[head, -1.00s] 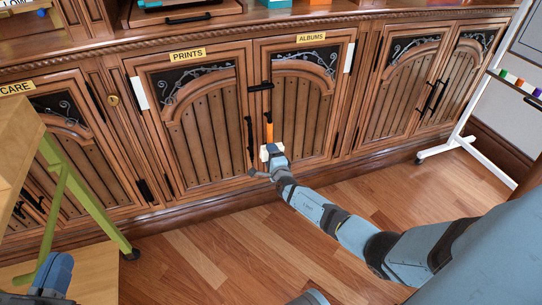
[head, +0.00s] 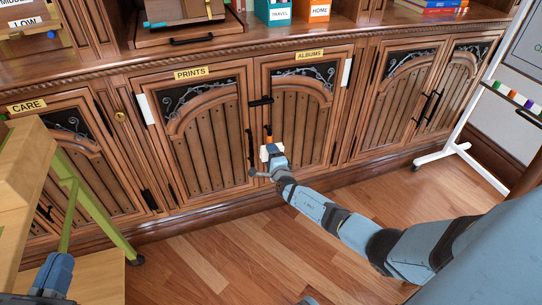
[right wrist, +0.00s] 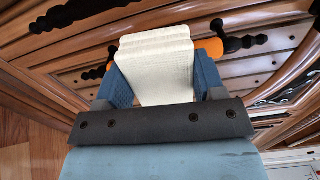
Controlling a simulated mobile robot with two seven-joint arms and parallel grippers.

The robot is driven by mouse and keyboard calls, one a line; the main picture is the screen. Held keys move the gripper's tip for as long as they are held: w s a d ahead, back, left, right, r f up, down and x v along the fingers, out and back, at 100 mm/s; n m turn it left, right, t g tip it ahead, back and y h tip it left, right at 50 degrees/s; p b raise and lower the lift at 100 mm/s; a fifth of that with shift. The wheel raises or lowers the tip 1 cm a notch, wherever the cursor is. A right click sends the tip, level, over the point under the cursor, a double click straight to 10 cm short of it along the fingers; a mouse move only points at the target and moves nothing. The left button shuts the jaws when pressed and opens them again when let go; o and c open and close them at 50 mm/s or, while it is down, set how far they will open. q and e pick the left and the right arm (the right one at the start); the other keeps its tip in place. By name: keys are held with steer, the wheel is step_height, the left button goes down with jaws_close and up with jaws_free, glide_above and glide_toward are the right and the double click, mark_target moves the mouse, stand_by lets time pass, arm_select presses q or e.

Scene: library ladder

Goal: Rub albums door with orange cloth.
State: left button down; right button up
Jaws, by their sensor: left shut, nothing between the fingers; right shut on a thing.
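The albums door (head: 310,125) is closed under its yellow ALBUMS label (head: 310,54). My right gripper (head: 270,153) is at the lower part of this door, near its left edge. It is shut on a cream, layered block-like thing (right wrist: 157,65), which looks pale in the head view too. An orange piece (head: 268,130) shows just above the gripper. In the right wrist view it lies behind the cream block, in line with a black handle. No loose orange cloth is clearly visible. My left gripper (head: 60,268) is shut and empty at the lower left.
The closed prints door (head: 210,130) is just left, with a black handle (head: 249,148). A wooden step with green legs (head: 85,205) stands left. A white wheeled stand (head: 465,140) stands right. Middle floor is clear.

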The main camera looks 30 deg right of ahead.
step_height(320, 180, up, 6)
steer(key=p, duration=0.5)
steer(key=shift+r, duration=0.15)
step_height(320, 180, down, 3)
steer(key=b, duration=0.2)
steer(key=shift+w+d+b, duration=0.1)
steer(key=shift+w+b, duration=0.05)
steer(key=shift+b, duration=0.2)
steer(key=shift+c, duration=0.2)
steer(key=shift+f+b, duration=2.7)
steer(key=shift+f, duration=0.65)
step_height(320, 180, down, 3)
steer(key=b, duration=0.3)
